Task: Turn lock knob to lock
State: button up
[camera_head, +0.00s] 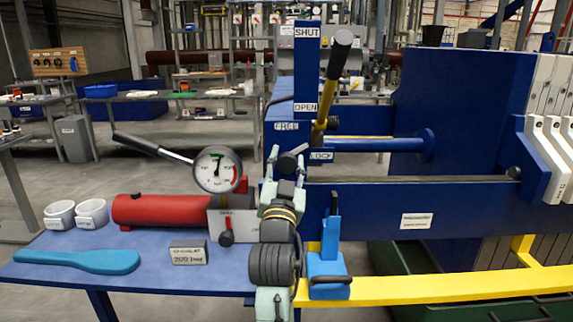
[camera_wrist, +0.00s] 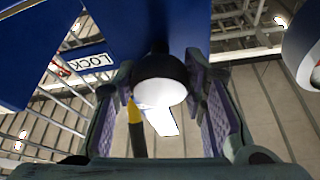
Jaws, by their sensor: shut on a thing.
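The lock knob (camera_wrist: 160,82) is dark and round with a bright glare on its face. In the wrist view it sits between the purple pads of my gripper (camera_wrist: 168,100), which is shut on it. A yellow strip (camera_wrist: 134,112) shows beside the knob, towards the left finger. In the head view my gripper (camera_head: 287,160) reaches up to the blue press frame, below and between the FREE label (camera_head: 286,126) and the LOCK label (camera_head: 321,156). The fingers cover most of the knob there. The LOCK label also shows in the wrist view (camera_wrist: 90,61), left of the knob.
A yellow lever with a black grip (camera_head: 338,55) rises just right of my gripper. A pressure gauge (camera_head: 217,169) and red cylinder (camera_head: 160,209) stand to the left. A blue handled block (camera_head: 328,270) stands at right on the yellow rail (camera_head: 430,292).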

jog(key=m+h, duration=0.1)
jog(key=m, duration=0.1)
jog(key=m+h+b, duration=0.1)
jog(key=m, duration=0.2)
jog(key=shift+a+f+g+b, duration=0.1)
jog(key=shift+g+b, duration=0.2)
jog(key=shift+g, duration=0.1)
jog(key=shift+m+g+h+b, duration=0.5)
jog(key=shift+m+h+b, duration=0.2)
jog(key=shift+m, duration=1.3)
jog(key=o, duration=1.2)
jog(key=v, duration=1.2)
